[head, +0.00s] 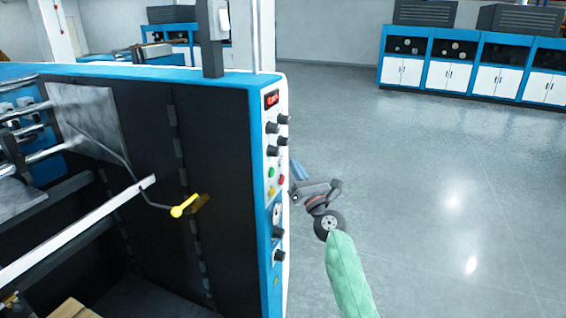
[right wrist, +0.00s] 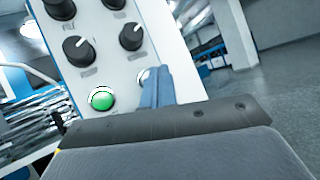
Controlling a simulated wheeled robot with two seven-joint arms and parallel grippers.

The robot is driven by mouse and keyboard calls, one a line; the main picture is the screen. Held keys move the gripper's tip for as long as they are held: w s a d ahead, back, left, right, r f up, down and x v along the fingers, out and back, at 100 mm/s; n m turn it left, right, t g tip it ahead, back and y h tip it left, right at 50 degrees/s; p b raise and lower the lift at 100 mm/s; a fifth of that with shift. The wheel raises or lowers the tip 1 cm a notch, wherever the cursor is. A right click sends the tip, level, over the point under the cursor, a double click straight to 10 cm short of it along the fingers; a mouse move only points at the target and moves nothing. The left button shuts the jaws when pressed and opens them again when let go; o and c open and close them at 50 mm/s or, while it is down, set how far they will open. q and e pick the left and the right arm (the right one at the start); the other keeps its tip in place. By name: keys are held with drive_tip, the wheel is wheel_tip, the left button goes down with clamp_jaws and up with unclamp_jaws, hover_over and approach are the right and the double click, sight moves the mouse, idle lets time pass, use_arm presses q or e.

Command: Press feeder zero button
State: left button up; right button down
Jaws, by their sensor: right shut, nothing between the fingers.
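The machine's control panel (head: 275,150) is a narrow white face with a blue edge. It carries a green button (head: 271,172), a red button (head: 281,180) and a yellow button (head: 272,190). No label is legible, so I cannot tell which is feeder zero. My right gripper (head: 296,170) is at the panel's right side, near the red button. In the right wrist view its shut, empty blue-grey fingers (right wrist: 157,87) are right of the green button (right wrist: 101,99). They partly cover a pale round rim; I cannot tell whether they touch it. My left gripper is out of view.
Black knobs (head: 272,128) and a red display (head: 272,99) are above the buttons. A dial (head: 277,213) and more knobs are below. A yellow-handled lever (head: 184,209) is on the machine's dark side. The floor to the right is clear; cabinets (head: 450,75) stand far back.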

drive_tip(key=d, duration=0.1)
drive_tip(key=s+d, duration=0.1)
drive_tip(key=d, duration=0.2)
drive_tip(key=shift+s+d, duration=0.25)
idle(0.5)
